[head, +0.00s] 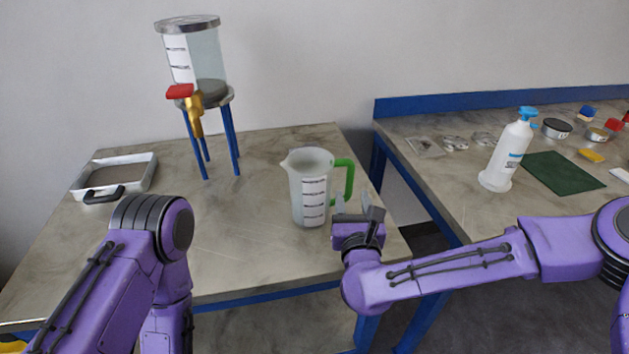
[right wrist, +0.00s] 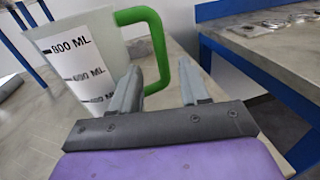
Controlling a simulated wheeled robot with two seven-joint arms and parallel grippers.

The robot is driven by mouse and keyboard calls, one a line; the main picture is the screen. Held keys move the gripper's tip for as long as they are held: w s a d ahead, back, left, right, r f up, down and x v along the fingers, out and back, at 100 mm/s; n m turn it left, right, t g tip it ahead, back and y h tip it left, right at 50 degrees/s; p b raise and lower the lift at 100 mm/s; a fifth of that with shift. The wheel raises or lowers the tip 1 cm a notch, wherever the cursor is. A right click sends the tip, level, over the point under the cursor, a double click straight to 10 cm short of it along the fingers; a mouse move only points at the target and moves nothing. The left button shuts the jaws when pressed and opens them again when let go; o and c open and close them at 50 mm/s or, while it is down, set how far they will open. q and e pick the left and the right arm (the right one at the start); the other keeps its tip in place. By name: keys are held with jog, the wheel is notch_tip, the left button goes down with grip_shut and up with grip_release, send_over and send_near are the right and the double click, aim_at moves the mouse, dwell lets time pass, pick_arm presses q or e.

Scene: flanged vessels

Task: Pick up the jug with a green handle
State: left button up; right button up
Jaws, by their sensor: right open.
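The jug (head: 309,190) is translucent white with a measuring label and a green handle (head: 345,178) on its right side. It stands upright on the left table. In the right wrist view the jug (right wrist: 85,60) is at the upper left, with its green handle (right wrist: 158,45) just beyond the fingers. My right gripper (head: 358,207) is open and empty, close to the handle at the jug's right. In the right wrist view its fingers (right wrist: 160,92) are spread, the left one overlapping the handle's lower part; contact cannot be told. My left gripper is not visible; only my left arm shows.
A clear vessel (head: 206,57) on a blue-legged stand with a red-handled valve is at the back left. A metal tray (head: 140,178) lies at the left. The right table holds a white bottle (head: 508,150) and a green mat (head: 562,172). A gap separates the tables.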

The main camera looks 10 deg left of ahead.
aim_at(350, 184)
jog(key=w, duration=0.2)
jog(key=w+p, duration=0.1)
jog(key=w, duration=0.1)
jog(key=w+p, duration=0.1)
jog(key=w, duration=0.2)
jog(key=shift+a+f, duration=0.1)
jog(key=shift+a, duration=0.25)
grip_shut()
